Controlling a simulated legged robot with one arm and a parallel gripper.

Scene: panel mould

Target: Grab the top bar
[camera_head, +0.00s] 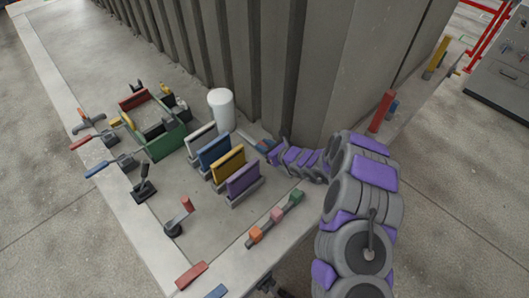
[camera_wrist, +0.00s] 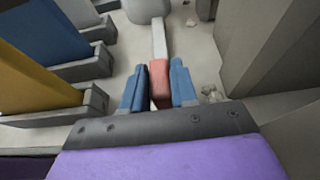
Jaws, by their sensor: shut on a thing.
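A light grey bar (camera_wrist: 158,38) with a red end (camera_wrist: 159,80) lies low beside the wall foot in the wrist view, pointing away from me. My gripper (camera_wrist: 158,88) has its two blue fingers on either side of the red end and is shut on it. In the head view my gripper (camera_head: 266,146) is at the foot of the ribbed wall, right of the white cylinder. The grey bar (camera_head: 246,137) shows there as a short strip; its red end is largely hidden by the fingers.
White, blue (camera_head: 213,154), yellow and purple (camera_head: 243,180) panels stand upright in holders left of my gripper. A white cylinder (camera_head: 221,108) stands beyond them. The ribbed wall (camera_head: 300,70) rises close on the right. A row of coloured blocks (camera_head: 277,214) lies in front.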

